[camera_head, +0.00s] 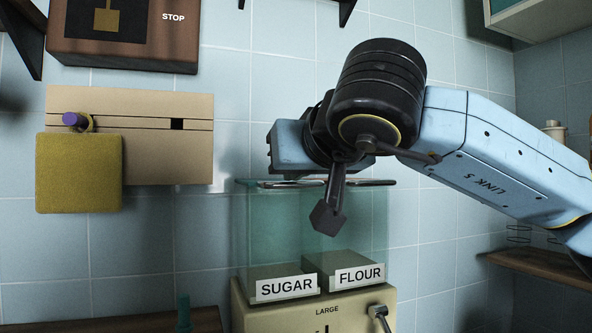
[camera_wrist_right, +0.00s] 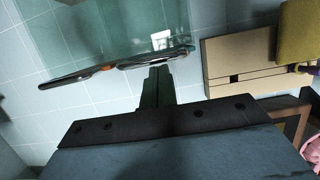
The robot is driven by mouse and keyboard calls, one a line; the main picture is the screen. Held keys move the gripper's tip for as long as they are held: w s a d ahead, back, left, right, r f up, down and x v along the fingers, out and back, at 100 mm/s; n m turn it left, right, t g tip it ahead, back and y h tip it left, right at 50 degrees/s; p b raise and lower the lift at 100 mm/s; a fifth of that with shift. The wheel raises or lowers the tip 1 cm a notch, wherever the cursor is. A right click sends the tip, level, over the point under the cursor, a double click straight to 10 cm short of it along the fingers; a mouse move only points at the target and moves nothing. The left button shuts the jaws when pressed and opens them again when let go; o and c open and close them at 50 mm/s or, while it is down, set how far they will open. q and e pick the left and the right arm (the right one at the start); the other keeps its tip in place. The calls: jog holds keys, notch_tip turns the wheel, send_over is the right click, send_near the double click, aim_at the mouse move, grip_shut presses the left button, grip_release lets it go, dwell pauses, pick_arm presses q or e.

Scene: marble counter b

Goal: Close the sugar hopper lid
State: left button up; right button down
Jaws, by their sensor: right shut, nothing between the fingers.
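The clear hopper box stands on a cream dispenser, with the SUGAR compartment (camera_head: 268,230) on the left and the FLOUR compartment (camera_head: 375,225) on the right. The dark-edged sugar lid (camera_head: 285,184) looks to lie about level across the top; the flour lid (camera_head: 372,182) beside it looks level too. My right gripper (camera_head: 328,218) is shut and empty, pointing down in front of the box near where the lids meet. In the right wrist view its fingers (camera_wrist_right: 157,76) reach toward the sugar lid (camera_wrist_right: 152,57); I cannot tell whether they touch. My left gripper is out of view.
A tan slotted panel (camera_head: 165,150) with a purple knob and a mustard square is on the wall at left. A brown STOP box (camera_head: 125,40) hangs above. Wooden shelves (camera_head: 545,262) flank the dispenser (camera_head: 300,308).

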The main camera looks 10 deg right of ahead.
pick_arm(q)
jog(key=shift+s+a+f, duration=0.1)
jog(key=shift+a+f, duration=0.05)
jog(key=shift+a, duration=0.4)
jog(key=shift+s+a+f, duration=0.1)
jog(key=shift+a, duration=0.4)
pick_arm(e)
jog(key=shift+f, duration=0.45)
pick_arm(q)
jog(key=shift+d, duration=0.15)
